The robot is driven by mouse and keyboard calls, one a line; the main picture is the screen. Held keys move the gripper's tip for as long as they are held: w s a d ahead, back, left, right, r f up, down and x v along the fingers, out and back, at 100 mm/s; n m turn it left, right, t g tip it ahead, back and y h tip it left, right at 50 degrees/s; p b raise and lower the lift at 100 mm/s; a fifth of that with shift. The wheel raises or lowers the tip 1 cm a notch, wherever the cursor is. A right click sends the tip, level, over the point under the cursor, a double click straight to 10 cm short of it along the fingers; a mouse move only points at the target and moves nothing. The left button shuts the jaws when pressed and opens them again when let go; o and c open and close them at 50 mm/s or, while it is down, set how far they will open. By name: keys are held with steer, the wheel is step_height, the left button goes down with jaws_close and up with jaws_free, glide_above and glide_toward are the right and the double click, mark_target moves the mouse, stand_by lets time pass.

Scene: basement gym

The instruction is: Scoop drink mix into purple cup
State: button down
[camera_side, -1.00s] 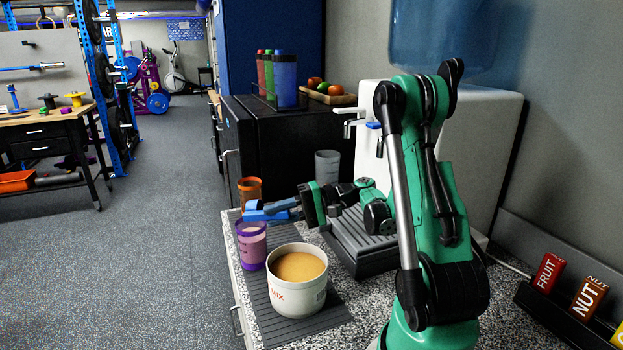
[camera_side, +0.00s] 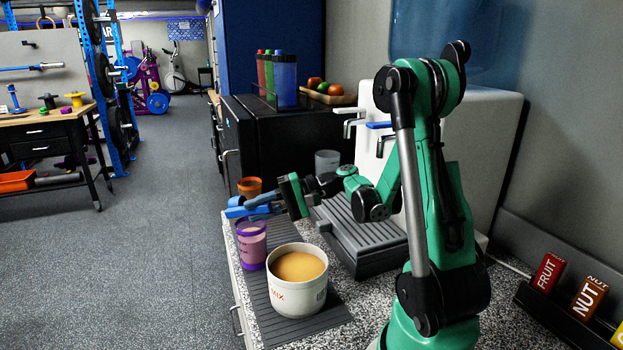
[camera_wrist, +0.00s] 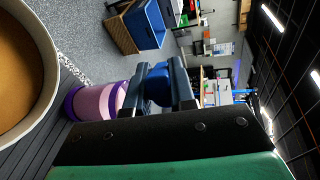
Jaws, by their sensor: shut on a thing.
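The purple cup (camera_side: 251,246) stands on the counter with a pinkish inside; its contents cannot be made out. It also shows in the wrist view (camera_wrist: 96,102). The white tub of tan drink mix (camera_side: 297,288) stands in front of it, to the right, and fills the left of the wrist view (camera_wrist: 52,82). My gripper (camera_side: 262,207) is above and behind the cup's rim. It is shut on a blue scoop (camera_side: 236,208), which extends left above the cup. The blue piece also shows between my fingers in the wrist view (camera_wrist: 158,86). The inside of the scoop is hidden.
An orange cup (camera_side: 249,187) stands behind the purple cup. A grey cup (camera_side: 327,162) stands farther back near the white dispenser (camera_side: 455,120) and its grey drip tray (camera_side: 365,240). A dark ribbed mat (camera_side: 318,322) lies under the tub. The counter's left edge is close to the purple cup.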

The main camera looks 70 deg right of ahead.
steer(key=w+a+r+m+g+h, duration=0.3)
steer(key=w+a+r+g, duration=0.3)
steer(key=w+a+g, duration=0.3)
steer(key=s+d+r+m, duration=0.1)
steer(key=d, duration=0.2)
steer(key=s+d+m+g, duration=0.1)
steer(key=d+m, duration=0.1)
steer(key=d, duration=0.1)
steer(key=s+d+r+m+g+h, duration=0.1)
steer(key=d, duration=0.1)
steer(key=shift+s+d+r, duration=0.35)
steer(key=shift+d, duration=0.05)
steer(key=shift+s+d+r+m+g, duration=0.15)
steer(key=shift+s+d+m+g, duration=0.1)
steer(key=shift+s+m+g, duration=0.05)
